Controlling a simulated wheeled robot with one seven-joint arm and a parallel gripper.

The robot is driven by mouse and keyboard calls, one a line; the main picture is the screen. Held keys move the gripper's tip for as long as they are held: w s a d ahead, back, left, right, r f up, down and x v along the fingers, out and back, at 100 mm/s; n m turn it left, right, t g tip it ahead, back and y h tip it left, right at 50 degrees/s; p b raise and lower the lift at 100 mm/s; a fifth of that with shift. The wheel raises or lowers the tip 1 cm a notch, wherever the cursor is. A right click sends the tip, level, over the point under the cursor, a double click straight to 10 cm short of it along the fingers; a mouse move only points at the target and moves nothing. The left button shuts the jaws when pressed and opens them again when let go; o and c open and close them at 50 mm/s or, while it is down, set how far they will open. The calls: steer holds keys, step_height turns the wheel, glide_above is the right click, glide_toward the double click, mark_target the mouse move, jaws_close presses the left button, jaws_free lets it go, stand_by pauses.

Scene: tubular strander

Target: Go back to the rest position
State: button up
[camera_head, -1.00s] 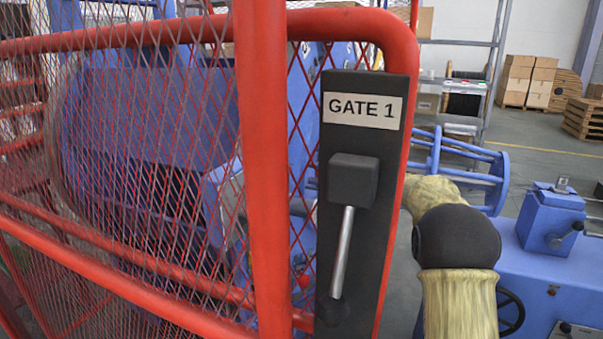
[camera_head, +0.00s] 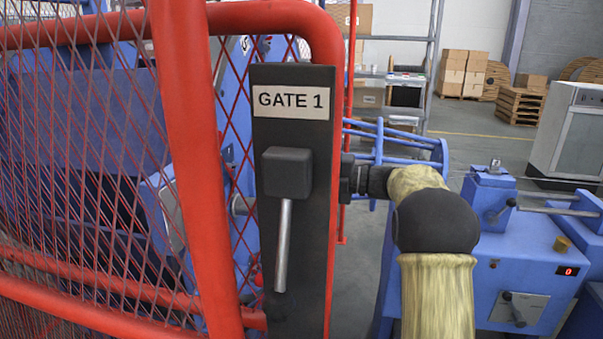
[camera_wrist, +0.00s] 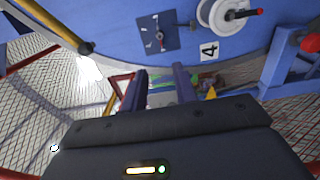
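My gripper (camera_wrist: 160,82) shows in the wrist view with its two dark fingers apart and nothing visible between them. It faces a blue surface (camera_wrist: 110,25) that carries a "4" label and a white spool. In the head view my tan-sleeved arm with its black elbow is at the right. Its dark wrist end reaches left toward the back of the Gate 1 panel (camera_head: 292,230), which hides the gripper there. The lever on that panel (camera_head: 284,245) hangs down, slightly tilted.
The red mesh gate (camera_head: 190,150) fills the left, close to my arm. A blue machine (camera_head: 520,235) with a red "0" display stands at the right. A blue reel frame (camera_head: 395,140) is behind my wrist. Boxes (camera_head: 465,72) and pallets (camera_head: 520,105) stand far back on open floor.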

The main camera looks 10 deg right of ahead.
steer(key=s+d+f+m+t+h, duration=0.1)
steer(key=d+f+m+t+h, duration=0.3)
steer(key=m+h, duration=0.5)
steer(key=s+d+f+m+t+h, duration=0.2)
steer(key=d+f+m+t+h, duration=0.3)
steer(key=m, duration=0.8)
steer(key=s+a+f+m+g+h, duration=0.2)
steer(key=s+f+m+g, duration=0.55)
steer(key=s, duration=0.75)
steer(key=s+a+f+m+g+h, duration=0.1)
steer(key=s+a+f+m+g, duration=0.3)
steer(key=s+f, duration=0.8)
step_height(320, 180, up, 23)
steer(key=s+d+n+g+p, duration=0.1)
steer(key=p, duration=2)
steer(key=shift+s+d+r, duration=0.15)
steer(key=shift+s+d, duration=0.05)
steer(key=shift+d, duration=0.2)
steer(key=shift+n, duration=0.25)
